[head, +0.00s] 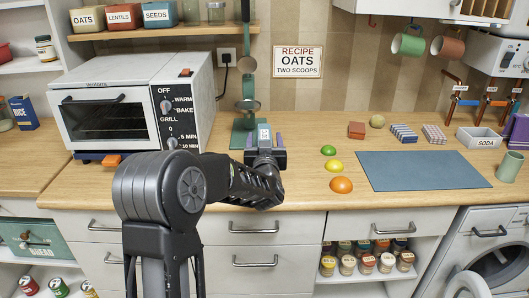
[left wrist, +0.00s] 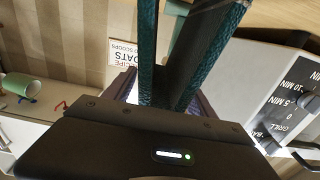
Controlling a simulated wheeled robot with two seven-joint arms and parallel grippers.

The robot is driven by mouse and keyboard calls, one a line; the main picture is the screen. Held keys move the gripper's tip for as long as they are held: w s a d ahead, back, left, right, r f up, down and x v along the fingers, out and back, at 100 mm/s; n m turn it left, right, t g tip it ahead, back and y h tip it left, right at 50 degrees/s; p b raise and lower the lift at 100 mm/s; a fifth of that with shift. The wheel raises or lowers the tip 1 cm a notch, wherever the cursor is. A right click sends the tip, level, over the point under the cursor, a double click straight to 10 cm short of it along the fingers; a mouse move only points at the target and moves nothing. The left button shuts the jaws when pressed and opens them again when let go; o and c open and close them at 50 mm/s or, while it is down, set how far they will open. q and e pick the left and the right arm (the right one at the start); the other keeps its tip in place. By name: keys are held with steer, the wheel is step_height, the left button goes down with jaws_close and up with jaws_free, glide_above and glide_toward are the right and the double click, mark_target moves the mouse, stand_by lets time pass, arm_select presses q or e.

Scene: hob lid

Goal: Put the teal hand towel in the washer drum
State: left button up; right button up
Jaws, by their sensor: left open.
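A teal cloth-like piece (head: 238,137), which looks like the hand towel, shows at the back of the counter beside and behind my left gripper. In the left wrist view, teal textured strips (left wrist: 207,58) stand close in front of the gripper, around the finger area. My left gripper (head: 265,141) is open, its purple-lined fingers pointing towards the wall. I cannot tell whether the fingers touch the cloth. The washer (head: 487,222) is at the lower right with its round door (head: 468,287) showing at the bottom edge. Its drum is mostly cut off. My right gripper is not in view.
A toaster oven (head: 135,105) stands left of my gripper. The front counter strip is clear.

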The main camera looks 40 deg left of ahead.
arm_select(q)
steer(key=shift+c, duration=0.2)
jaws_close()
stand_by(0.6)
